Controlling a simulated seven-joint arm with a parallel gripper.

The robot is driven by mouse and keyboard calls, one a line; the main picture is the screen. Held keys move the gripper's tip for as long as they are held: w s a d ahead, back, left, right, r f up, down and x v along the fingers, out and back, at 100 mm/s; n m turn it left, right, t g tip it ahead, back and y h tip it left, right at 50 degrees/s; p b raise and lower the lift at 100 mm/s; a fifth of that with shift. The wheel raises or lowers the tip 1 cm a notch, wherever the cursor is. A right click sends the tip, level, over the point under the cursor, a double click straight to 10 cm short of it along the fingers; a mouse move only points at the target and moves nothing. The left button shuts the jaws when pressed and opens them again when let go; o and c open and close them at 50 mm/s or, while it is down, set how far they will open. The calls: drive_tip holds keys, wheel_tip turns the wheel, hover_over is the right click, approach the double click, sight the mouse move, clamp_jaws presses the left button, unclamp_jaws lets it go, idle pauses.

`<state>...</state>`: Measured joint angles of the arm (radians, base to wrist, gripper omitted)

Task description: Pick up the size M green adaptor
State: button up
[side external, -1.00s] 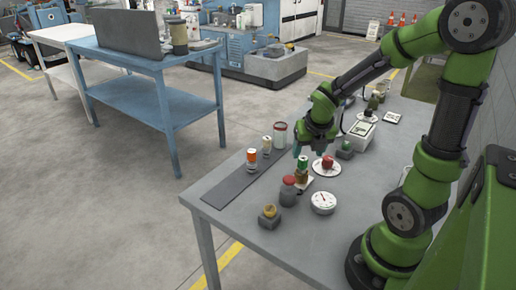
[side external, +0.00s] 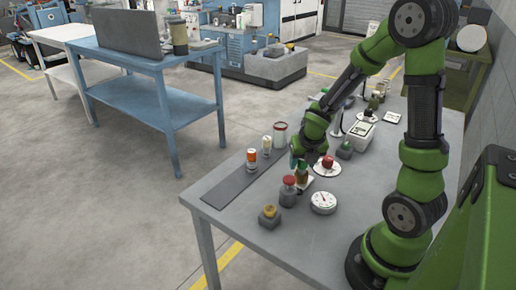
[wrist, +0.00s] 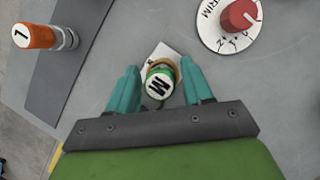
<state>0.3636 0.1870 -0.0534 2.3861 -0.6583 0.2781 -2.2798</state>
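The green adaptor (wrist: 159,86), marked M on its white top, stands upright on a brownish base over a white card (wrist: 160,54) in the wrist view. In the side view, the green adaptor (side external: 302,166) is partly hidden by my gripper (side external: 299,160). My gripper (wrist: 159,68) is open, with one teal finger on each side of the adaptor. A gap shows on the left; the right finger is very close, and I cannot tell if it touches.
A red knob (wrist: 240,15) on a white TRIM dial is at upper right. A red-topped grey block (side external: 288,192) and a round gauge (side external: 323,202) stand close by.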

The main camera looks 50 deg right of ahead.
clamp_jaws()
drive_tip(key=shift+r, duration=0.15)
